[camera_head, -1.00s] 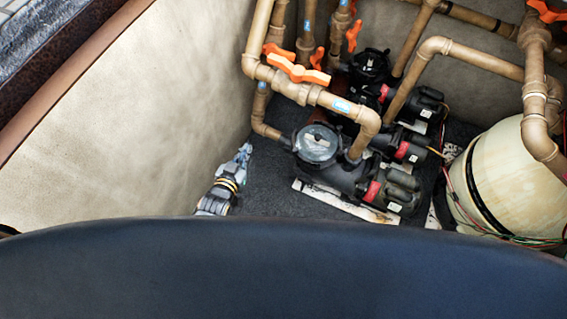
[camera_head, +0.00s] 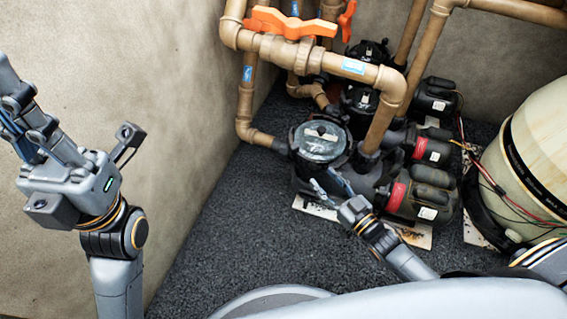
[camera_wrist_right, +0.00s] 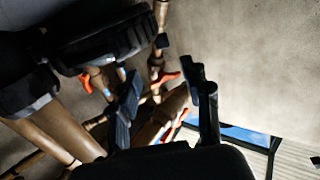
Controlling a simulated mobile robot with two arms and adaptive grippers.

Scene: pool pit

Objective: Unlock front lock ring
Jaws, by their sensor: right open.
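The front pump (camera_head: 345,180) is black with a red band. Its strainer pot is topped by a round clear lid (camera_head: 320,141) with a dark lock ring (camera_head: 322,163) around it. In the right wrist view the ring's dark ribbed side (camera_wrist_right: 115,45) shows at the upper left. My right gripper (camera_head: 329,186) is open and empty, low beside the front of the strainer pot. Its two fingers also show in the right wrist view (camera_wrist_right: 166,95), apart from the ring. My left gripper (camera_head: 12,115) is raised at the far left, near the wall; its fingertips are partly cut off.
A brown pipe with an orange valve handle (camera_head: 290,23) runs above and behind the lid. More pumps (camera_head: 365,95) stand behind. A cream tank (camera_head: 535,150) with loose wires is at the right. Dark gravelly floor (camera_head: 225,225) is clear left of the pump.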

